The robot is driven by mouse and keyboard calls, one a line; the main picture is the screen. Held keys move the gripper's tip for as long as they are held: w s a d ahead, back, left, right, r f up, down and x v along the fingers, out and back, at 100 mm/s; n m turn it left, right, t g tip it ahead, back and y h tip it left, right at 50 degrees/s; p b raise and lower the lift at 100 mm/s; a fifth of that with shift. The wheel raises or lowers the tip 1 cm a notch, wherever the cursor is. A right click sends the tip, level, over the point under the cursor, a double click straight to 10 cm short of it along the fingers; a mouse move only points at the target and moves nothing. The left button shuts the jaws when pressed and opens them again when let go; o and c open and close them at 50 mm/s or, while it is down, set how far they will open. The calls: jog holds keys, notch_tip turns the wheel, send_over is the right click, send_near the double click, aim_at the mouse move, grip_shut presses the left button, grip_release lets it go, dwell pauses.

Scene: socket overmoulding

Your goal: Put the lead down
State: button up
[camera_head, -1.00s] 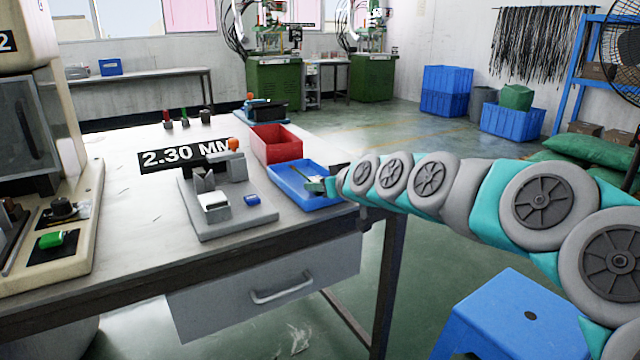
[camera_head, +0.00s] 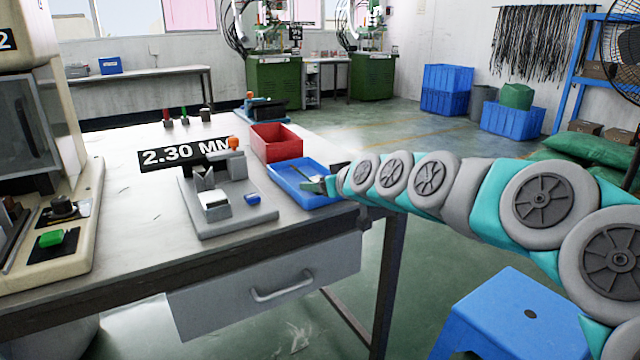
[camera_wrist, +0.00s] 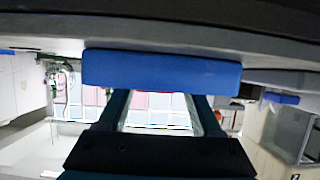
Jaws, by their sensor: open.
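The blue tray (camera_head: 283,181) lies on the right edge of the workbench, and its blue wall (camera_wrist: 160,72) fills the top middle of the wrist view. My gripper (camera_head: 318,184) is at the right end of the tray, low and close to its rim; I cannot tell whether it touches. In the wrist view the two fingers of my gripper (camera_wrist: 162,97) stand apart, with a clear gap between them and the tray wall beyond their tips. I cannot make out the lead in either view, in the jaws or in the tray.
A red bin (camera_head: 276,143) stands behind the tray. A grey fixture (camera_head: 235,215) with a small blue part is left of it on the workbench (camera_head: 130,240). A beige machine (camera_head: 75,200) stands far left. A blue stool (camera_head: 505,315) is on the floor below my arm.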

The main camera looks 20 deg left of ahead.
jog(key=b+v, duration=0.1)
jog(key=v, duration=1.1)
jog(key=shift+s, duration=0.1)
jog(key=s+d+f+m+g+h, duration=0.5)
jog(key=s+d+f+g+h, duration=0.15)
jog(key=s+d+f, duration=1.3)
jog(key=s+d+f+m+g+h, duration=0.2)
jog(key=s+d, duration=0.3)
jog(key=s, duration=0.3)
jog(key=s+d+f+m+g+h, duration=0.1)
jog(key=s+d+f+m+g, duration=0.1)
jog(key=s+d, duration=0.4)
jog(key=s, duration=0.3)
jog(key=shift+f+m+h, duration=0.35)
jog(key=shift+f+m, duration=0.05)
